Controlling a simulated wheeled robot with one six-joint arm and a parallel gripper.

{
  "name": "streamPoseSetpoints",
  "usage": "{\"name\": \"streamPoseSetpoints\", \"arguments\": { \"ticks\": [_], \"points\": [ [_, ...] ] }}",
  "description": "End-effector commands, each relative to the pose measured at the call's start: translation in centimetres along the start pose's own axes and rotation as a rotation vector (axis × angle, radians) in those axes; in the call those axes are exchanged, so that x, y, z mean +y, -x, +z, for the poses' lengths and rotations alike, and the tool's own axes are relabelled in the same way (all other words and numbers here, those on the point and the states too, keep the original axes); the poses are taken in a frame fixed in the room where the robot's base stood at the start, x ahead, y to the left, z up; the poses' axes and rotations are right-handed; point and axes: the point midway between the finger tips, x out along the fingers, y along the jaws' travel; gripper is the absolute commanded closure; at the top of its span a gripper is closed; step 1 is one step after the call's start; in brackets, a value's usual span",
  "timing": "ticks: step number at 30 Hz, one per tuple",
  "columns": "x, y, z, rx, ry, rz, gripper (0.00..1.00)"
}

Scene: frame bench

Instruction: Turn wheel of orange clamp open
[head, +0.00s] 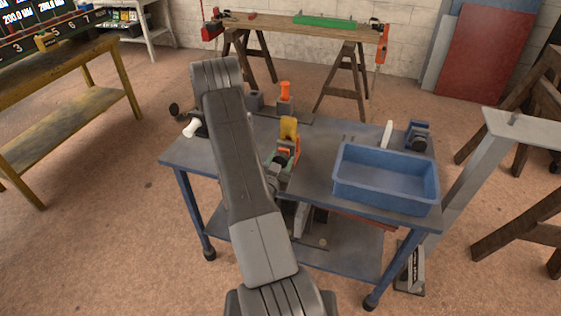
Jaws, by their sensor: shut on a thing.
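The orange clamp (288,150) stands near the middle of the blue bench (320,135), with a yellow upper part (289,128) rising from it. Its wheel cannot be made out clearly. My arm crosses the view in front of the bench and hides the area left of the clamp. My gripper (277,170) shows only in part, as grey pieces at the clamp's lower left, just right of my arm. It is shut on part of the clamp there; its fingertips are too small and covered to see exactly.
A blue tray (386,195) takes up the bench's right front. A grey device (418,136) and a white upright piece (387,134) stand behind it. An orange-topped piece (285,92) is at the back edge. A white-ended tool (192,128) lies at left. A grey post (480,170) stands right.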

Motion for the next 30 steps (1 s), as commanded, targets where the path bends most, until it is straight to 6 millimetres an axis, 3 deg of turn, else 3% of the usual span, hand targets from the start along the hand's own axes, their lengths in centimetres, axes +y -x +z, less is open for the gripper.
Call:
{"name": "streamPoseSetpoints", "arguments": {
  "ticks": [15, 27, 28, 30],
  "points": [
    [-0.08, 0.03, 0.30, 0.001, 0.345, 0.001, 0.74],
    [-0.13, 0.04, 0.08, -0.001, 0.374, 0.000, 0.74],
    [-0.13, 0.04, 0.08, -0.001, 0.374, 0.000, 0.48],
    [-0.13, 0.03, 0.08, -0.001, 0.373, 0.000, 0.34]
  ]
}}
